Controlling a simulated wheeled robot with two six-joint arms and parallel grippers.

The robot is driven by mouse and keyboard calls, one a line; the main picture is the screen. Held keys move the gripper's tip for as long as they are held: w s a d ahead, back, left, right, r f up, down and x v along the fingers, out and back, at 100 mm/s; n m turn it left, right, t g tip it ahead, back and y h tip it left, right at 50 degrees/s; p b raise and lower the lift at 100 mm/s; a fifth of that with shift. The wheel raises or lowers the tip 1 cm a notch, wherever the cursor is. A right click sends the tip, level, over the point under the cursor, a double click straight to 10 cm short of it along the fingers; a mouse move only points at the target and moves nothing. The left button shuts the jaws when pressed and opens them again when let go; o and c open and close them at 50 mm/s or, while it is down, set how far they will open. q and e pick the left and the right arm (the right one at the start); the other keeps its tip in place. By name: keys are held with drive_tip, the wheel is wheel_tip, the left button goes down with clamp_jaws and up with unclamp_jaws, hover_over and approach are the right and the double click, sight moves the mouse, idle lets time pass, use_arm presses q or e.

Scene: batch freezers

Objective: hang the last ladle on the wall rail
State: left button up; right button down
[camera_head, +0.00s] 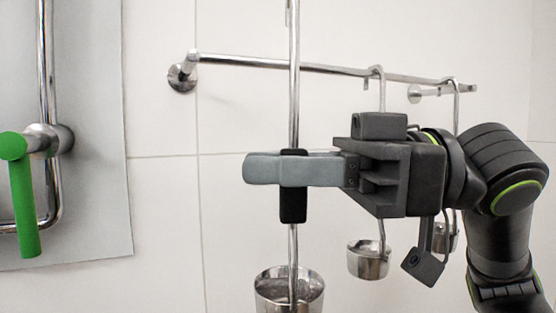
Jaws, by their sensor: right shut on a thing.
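My right gripper (293,172) comes in from the right and is shut on the upright handle of a steel ladle (294,110). The ladle's cup (289,290) hangs at the bottom edge of the view, and its top end is cut off by the upper edge. The handle passes in front of the wall rail (240,61), left of its middle; I cannot tell how far it is from the rail. Two other ladles hang on the rail's right part, one with its hook (380,85) showing, the other (456,105) partly hidden by my arm. My left gripper is not in view.
A grey panel with a bent steel tube (46,70) and a green handle (24,205) stands at the left. The rail's left end bracket (182,78) is fixed to the white tiled wall. The rail is free of ladles between this bracket and the hanging ones.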

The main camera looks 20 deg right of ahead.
drive_tip(key=w+f, duration=0.3)
drive_tip(key=w, duration=0.6)
drive_tip(key=shift+b, duration=0.3)
idle(0.4)
drive_tip(key=shift+a, duration=0.15)
drive_tip(key=c, duration=1.4)
unclamp_jaws()
drive_tip(key=shift+s, duration=0.1)
drive_tip(key=shift+o, duration=0.2)
